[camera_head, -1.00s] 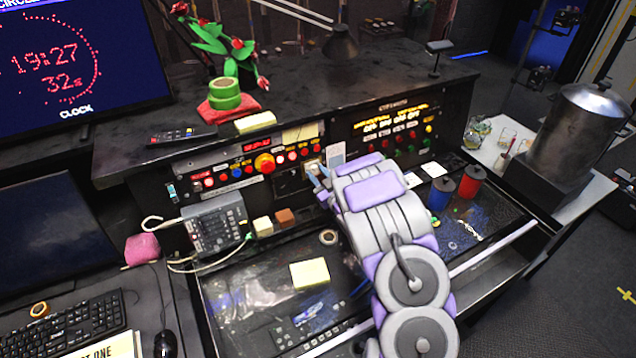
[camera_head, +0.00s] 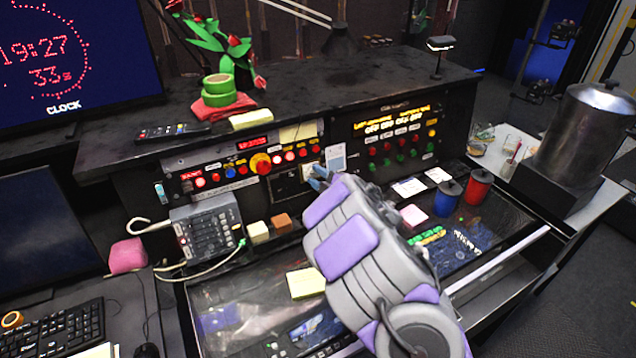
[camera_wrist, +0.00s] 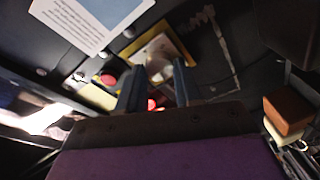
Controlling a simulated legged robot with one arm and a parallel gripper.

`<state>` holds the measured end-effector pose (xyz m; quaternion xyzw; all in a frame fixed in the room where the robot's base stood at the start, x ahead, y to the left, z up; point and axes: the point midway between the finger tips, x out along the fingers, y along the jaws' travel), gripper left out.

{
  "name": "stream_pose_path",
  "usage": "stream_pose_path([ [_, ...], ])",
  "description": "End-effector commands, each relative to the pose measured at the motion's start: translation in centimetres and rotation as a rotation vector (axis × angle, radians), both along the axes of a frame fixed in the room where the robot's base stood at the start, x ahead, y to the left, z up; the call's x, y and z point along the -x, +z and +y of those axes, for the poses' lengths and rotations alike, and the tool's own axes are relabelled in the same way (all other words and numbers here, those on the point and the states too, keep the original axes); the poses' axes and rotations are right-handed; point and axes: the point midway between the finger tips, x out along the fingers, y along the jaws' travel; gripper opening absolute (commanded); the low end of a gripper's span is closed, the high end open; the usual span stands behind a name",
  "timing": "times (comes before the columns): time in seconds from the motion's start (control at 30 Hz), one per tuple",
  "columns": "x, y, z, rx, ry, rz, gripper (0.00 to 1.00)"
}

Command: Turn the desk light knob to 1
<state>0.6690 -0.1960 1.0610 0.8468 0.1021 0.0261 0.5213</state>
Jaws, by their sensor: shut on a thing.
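The knob (camera_wrist: 158,72) sits on a pale plate with a yellow border (camera_wrist: 178,40) in the wrist view. My gripper (camera_wrist: 157,86) has one blue-grey finger on each side of the knob and is shut on it. A small desk lamp (camera_head: 440,43) on the console top shows a bright white head.
The panel has several coloured buttons (camera_head: 230,172) left of my gripper and switches (camera_head: 400,140) to the right. A grey mixer box (camera_head: 205,228), small sponges (camera_head: 258,231), and blue (camera_head: 447,197) and red (camera_head: 478,187) canisters stand around the desk.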

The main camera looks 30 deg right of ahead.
Motion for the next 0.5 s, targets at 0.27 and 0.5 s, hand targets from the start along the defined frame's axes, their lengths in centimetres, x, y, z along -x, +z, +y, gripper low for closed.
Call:
stream_pose_path([
  [0.27, 0.11, -0.44, 0.10, 0.085, 0.015, 0.007, 0.04],
  [0.5, 0.11, -0.41, 0.11, 0.102, 0.018, 0.007, 0.04],
])
